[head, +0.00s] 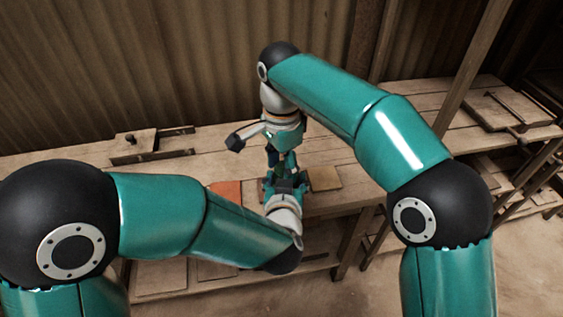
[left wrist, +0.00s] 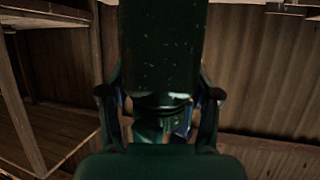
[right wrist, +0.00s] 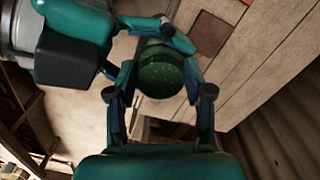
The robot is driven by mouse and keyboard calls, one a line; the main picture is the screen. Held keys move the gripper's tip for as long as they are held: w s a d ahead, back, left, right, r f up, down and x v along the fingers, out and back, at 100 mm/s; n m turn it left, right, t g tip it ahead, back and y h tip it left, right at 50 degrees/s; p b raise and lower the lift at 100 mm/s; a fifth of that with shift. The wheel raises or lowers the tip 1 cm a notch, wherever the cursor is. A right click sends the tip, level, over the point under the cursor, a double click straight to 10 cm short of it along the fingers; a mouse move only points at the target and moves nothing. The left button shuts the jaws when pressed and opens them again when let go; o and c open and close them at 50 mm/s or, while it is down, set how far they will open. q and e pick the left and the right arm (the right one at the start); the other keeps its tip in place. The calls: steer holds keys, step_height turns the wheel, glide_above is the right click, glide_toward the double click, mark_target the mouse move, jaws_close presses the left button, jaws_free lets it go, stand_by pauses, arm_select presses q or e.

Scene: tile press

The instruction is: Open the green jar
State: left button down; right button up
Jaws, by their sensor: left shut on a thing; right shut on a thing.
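The green jar (head: 286,171) stands mostly hidden between my two grippers above the front of the bench in the head view. Its speckled dark green round end (right wrist: 160,80) shows in the right wrist view, between the fingers of my right gripper (right wrist: 160,72). My right gripper (head: 283,156) comes from above and is shut on the jar's upper part. My left gripper (head: 285,182) comes from the near side and is shut on the jar lower down. A dark green cylinder (left wrist: 160,50) fills the middle of the left wrist view. Whether the lid is loose cannot be seen.
An orange tile (head: 226,191) lies left of the grippers and a tan tile (head: 325,178) right of them on the wooden bench (head: 215,160). A wooden press-like piece (head: 140,147) sits at the back left. A second bench (head: 460,110) stands at the right.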

steer(key=n, duration=0.6)
steer(key=shift+d+n, duration=0.2)
steer(key=shift+n, duration=0.2)
steer(key=n, duration=0.6)
steer(key=shift+s+d, duration=0.1)
steer(key=shift+d, duration=0.1)
steer(key=n, duration=0.6)
steer(key=shift+d+n, duration=0.2)
steer(key=shift+n, duration=0.1)
steer(key=n, duration=0.6)
steer(key=shift+d, duration=0.1)
steer(key=n, duration=0.4)
steer(key=shift+w, duration=0.25)
steer(key=n, duration=0.4)
steer(key=shift+w, duration=0.15)
steer(key=n, duration=0.6)
steer(key=shift+w+n, duration=0.25)
steer(key=shift+n, duration=0.05)
steer(key=n, duration=0.4)
steer(key=shift+w+a, duration=0.1)
steer(key=shift+a, duration=0.1)
steer(key=n, duration=0.6)
steer(key=shift+w+a, duration=0.1)
steer(key=shift+w, duration=0.05)
